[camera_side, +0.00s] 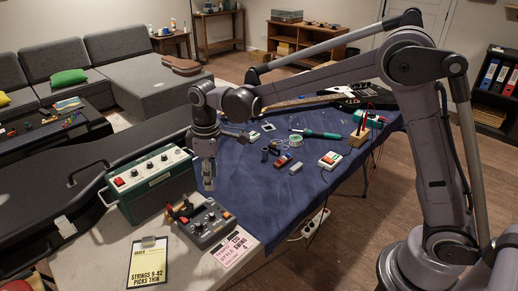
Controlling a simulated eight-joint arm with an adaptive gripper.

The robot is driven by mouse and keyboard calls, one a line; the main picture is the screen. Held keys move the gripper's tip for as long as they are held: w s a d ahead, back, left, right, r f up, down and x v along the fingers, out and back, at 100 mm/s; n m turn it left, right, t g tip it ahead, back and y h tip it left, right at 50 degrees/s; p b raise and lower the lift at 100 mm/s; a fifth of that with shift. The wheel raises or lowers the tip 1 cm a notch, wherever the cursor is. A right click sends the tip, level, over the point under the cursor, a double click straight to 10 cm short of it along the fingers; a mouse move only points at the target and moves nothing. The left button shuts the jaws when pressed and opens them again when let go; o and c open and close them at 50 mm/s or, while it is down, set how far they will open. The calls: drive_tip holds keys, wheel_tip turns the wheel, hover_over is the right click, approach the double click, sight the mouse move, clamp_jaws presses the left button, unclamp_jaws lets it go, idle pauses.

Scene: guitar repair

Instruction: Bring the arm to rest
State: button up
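My gripper (208,182) points straight down at the left part of the table. It is between the green amplifier-like box (150,183) and the blue cloth (300,205), a little behind the grey pedal unit (212,226). The fingers are small and seen edge-on, so I cannot tell whether they are open or shut. No held object is visible below them. My arm reaches in from the right over the table.
The cloth holds a teal-handled tool (318,134), a white device with colored buttons (330,160), and several small parts. A guitar (350,92) lies at the back. A black case (60,190) is at left.

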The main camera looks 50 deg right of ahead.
drive_tip(key=s+d+r+m+t, duration=0.3)
drive_tip(key=s+d+r+m, duration=0.1)
drive_tip(key=s+d+r, duration=0.4)
drive_tip(key=s+d+f+m+t, duration=0.2)
drive_tip(key=s+d+m+t, duration=0.1)
drive_tip(key=s, duration=0.9)
drive_tip(key=shift+d+f+m+t, duration=0.15)
drive_tip(key=shift+d+m+t, duration=0.25)
drive_tip(key=shift+d+m, duration=0.35)
drive_tip(key=shift+o, duration=0.4)
